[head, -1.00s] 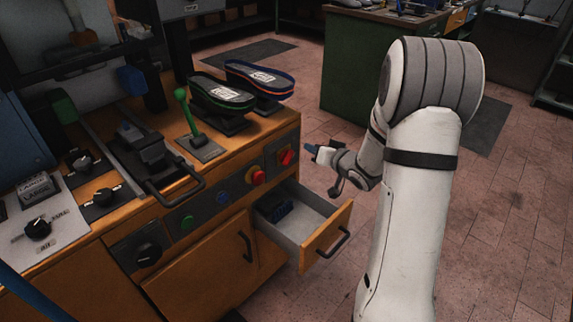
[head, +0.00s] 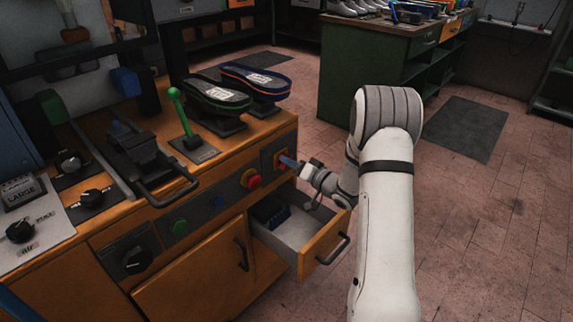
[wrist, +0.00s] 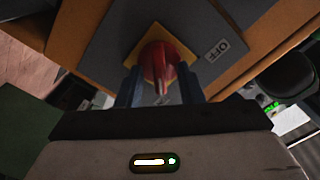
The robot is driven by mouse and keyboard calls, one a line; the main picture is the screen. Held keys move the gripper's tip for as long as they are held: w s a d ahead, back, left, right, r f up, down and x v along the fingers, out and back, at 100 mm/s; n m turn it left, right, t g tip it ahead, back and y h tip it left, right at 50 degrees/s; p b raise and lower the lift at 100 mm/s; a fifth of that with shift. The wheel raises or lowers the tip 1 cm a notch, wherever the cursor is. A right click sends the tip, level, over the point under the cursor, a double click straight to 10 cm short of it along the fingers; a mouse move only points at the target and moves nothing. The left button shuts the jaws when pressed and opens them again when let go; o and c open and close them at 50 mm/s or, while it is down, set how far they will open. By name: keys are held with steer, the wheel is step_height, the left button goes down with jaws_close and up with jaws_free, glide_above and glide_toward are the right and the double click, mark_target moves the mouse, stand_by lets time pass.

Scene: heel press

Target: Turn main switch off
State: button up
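The main switch is a red rotary knob on a yellow square plate, seen in the wrist view (wrist: 158,58). A white OFF label (wrist: 217,49) sits to the right of it on the grey panel. In the head view the switch (head: 280,157) is at the right end of the bench's front panel, partly hidden by my fingers. My gripper (head: 289,163) is at the switch. In the wrist view its two blue fingers (wrist: 160,88) stand apart, one on each side of the red knob. I see no clear grip on it; contact is hard to tell.
An open drawer (head: 322,250) with blue items inside sticks out just below my gripper. A green lever (head: 178,112) and shoe soles (head: 215,95) are on the bench top. The floor to the right is clear.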

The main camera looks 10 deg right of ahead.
steer(key=shift+w+a, duration=0.1)
steer(key=shift+w, duration=0.05)
steer(key=shift+c, duration=0.4)
jaws_close()
steer(key=shift+s+a+r+n+b, duration=0.1)
steer(key=shift+n+b, duration=2.8)
steer(key=shift+n, duration=0.1)
steer(key=shift+s+a+f+n+b, duration=0.1)
steer(key=shift+a+n+b, duration=0.05)
steer(key=shift+n+b, duration=2.8)
steer(key=shift+a+r+n+b, duration=0.1)
steer(key=shift+n+b, duration=2.7)
steer(key=shift+n, duration=0.25)
steer(key=shift+o, duration=0.4)
jaws_free()
